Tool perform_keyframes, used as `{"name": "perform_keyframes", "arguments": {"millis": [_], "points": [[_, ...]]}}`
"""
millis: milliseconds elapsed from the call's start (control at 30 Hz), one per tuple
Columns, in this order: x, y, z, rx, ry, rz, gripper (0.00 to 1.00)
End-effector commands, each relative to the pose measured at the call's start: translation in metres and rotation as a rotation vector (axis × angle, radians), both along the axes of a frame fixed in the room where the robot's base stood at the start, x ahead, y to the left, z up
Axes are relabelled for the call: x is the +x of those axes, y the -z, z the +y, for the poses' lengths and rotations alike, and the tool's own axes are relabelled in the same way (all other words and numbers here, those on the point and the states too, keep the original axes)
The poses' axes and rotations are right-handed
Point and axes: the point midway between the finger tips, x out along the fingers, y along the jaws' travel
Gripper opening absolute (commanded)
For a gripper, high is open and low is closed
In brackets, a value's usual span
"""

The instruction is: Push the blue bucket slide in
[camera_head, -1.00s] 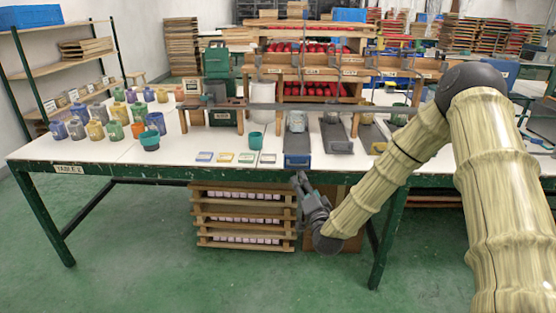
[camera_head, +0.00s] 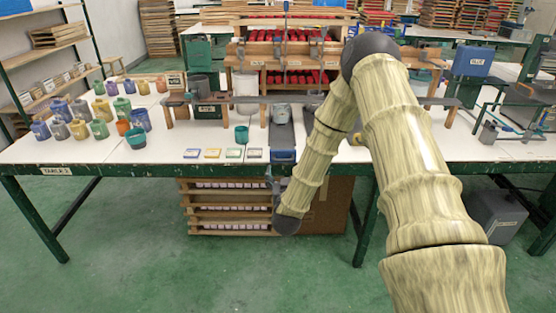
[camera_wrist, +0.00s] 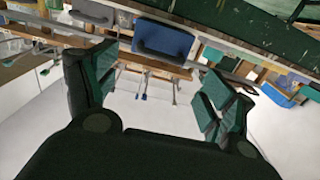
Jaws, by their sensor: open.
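The blue bucket slide (camera_head: 284,155) is a grey track with a blue front end, at the near edge of the table. A grey bucket (camera_head: 282,115) stands at the far part of its track. In the wrist view the blue front (camera_wrist: 163,42) shows beyond and between my fingers. My gripper (camera_head: 275,180) is just below and in front of the blue end at the table edge, partly hidden by my arm. In the wrist view my gripper (camera_wrist: 150,78) is open, with nothing between its fingers. I cannot tell whether it touches the slide.
The white table (camera_head: 70,150) has a green front edge. Several coloured jars (camera_head: 100,128), a teal cup (camera_head: 137,138) and small colour cards (camera_head: 212,153) lie to the left. A wooden crate stack (camera_head: 230,205) stands under the table. The floor in front is clear.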

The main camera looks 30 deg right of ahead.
Motion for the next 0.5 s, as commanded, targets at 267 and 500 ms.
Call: {"name": "perform_keyframes", "arguments": {"millis": [267,500], "points": [[0.040,-0.002,-0.024,0.001,0.000,-0.003,0.83],[0.065,-0.001,-0.038,0.003,-0.002,-0.002,0.83]]}}
